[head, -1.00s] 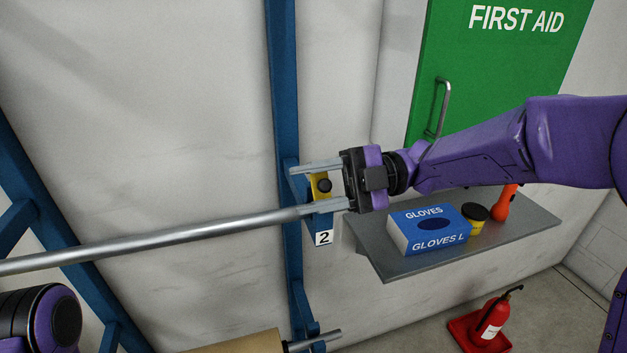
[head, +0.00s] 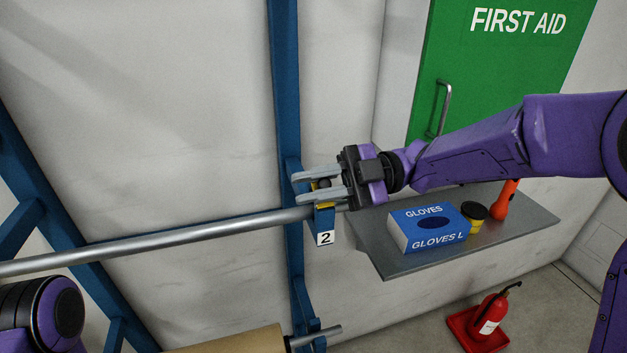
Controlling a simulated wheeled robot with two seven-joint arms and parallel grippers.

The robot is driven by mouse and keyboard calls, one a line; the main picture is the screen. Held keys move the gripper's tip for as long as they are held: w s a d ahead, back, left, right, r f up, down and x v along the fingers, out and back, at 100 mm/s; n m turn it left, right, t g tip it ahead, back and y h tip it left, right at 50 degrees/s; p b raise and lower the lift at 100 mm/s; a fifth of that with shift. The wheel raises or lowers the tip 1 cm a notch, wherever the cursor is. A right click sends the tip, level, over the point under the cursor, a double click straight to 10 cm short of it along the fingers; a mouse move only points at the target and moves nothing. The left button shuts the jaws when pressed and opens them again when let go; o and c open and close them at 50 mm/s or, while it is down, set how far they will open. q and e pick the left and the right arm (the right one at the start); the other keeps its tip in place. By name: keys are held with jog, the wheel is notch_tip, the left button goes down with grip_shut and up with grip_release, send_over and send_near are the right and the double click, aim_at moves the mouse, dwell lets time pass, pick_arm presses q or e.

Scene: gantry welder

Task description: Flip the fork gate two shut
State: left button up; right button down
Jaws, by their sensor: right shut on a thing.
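The fork gate two (head: 322,186) is a small yellow part at the fork marked 2 (head: 325,238), on the blue upright. Most of it is hidden behind my right gripper's fingers. My right gripper (head: 318,188) comes in from the right, with its two grey fingers on either side of the yellow gate, shut on it. A long grey bar (head: 180,242) runs from the left edge to the fork, just below the fingers. My left gripper is not in view; only a purple part of my left arm shows at lower left.
A grey shelf (head: 390,264) at right holds a blue gloves box (head: 432,228), a black-and-yellow tub (head: 474,216) and an orange object (head: 504,200). A green first aid cabinet (head: 490,70) is behind. A red extinguisher (head: 489,316) stands on the floor. A brown roll (head: 230,342) is below.

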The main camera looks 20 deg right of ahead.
jog(key=m+p, duration=0.1)
jog(key=m, duration=0.1)
jog(key=w+m+p, duration=0.1)
jog(key=m+p, duration=0.1)
jog(key=shift+w+m, duration=0.2)
jog(key=shift+m, duration=0.1)
jog(key=shift+w+f+m+p, duration=0.25)
jog(key=shift+m+p, duration=0.35)
jog(key=shift+m, duration=0.3)
jog(key=shift+w+f+m+p, duration=0.25)
jog(key=shift+m+p, duration=0.3)
jog(key=shift+m, duration=0.35)
jog(key=shift+f, duration=0.1)
jog(key=c, duration=1)
grip_release()
